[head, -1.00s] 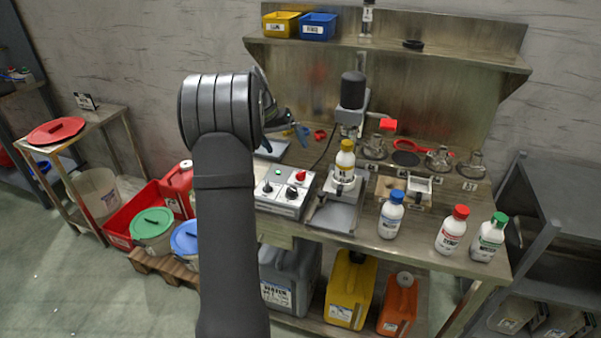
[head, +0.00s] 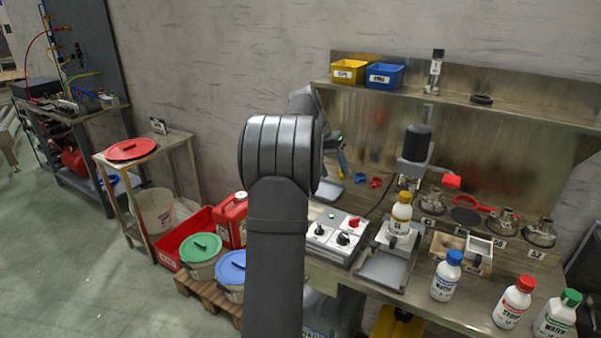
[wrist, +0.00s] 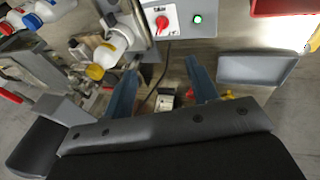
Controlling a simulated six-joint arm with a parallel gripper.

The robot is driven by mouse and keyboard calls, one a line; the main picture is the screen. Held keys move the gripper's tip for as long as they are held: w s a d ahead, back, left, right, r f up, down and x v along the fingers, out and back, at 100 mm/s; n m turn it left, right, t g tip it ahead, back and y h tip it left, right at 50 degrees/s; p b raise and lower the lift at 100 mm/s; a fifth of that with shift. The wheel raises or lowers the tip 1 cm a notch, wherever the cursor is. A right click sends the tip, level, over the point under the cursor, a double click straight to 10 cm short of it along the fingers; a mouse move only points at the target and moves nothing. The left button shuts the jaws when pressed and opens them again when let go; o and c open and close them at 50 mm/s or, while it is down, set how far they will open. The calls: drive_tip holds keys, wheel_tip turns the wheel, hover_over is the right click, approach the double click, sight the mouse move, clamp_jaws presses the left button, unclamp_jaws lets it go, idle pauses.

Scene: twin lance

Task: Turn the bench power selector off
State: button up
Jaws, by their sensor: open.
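A grey control box (head: 338,236) sits on the bench just right of my arm in the head view. Its face carries a red knob (head: 354,222), two black knobs (head: 343,239) and a lit green lamp (head: 332,215). Their labels are too small to read, so I cannot tell which knob is the bench power selector. In the wrist view the red knob (wrist: 162,22) and lit green lamp (wrist: 197,19) show near the top edge, beyond my fingertips. My gripper (wrist: 161,68) is open and empty, its two blue fingers apart and not touching the box.
A white bottle with a yellow cap (head: 401,212) stands on a stand right of the box. Several bottles line the bench's front right, including a blue-capped one (head: 447,276). A grey tray (wrist: 257,68) lies beside the box. Lidded buckets (head: 201,255) stand on a pallet left.

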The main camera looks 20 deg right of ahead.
drive_tip(key=shift+s+d+m, duration=0.1)
drive_tip(key=shift+s+m, duration=0.15)
drive_tip(key=shift+m, duration=0.15)
drive_tip(key=c, duration=0.4)
drive_tip(key=s+m, duration=0.1)
drive_tip(key=m, duration=0.1)
drive_tip(key=s+m+t, duration=0.1)
drive_tip(key=shift+s+d+f+m+t, duration=0.1)
drive_tip(key=shift+s+f+m+t, duration=0.1)
drive_tip(key=shift+f+m+t, duration=0.15)
drive_tip(key=m, duration=0.2)
approach(352, 220)
drive_tip(key=shift+t, duration=0.35)
drive_tip(key=x, duration=0.8)
drive_tip(key=shift+s+d+f, duration=0.15)
drive_tip(key=shift+d+f, duration=0.05)
drive_tip(key=shift+d, duration=0.25)
clamp_jaws()
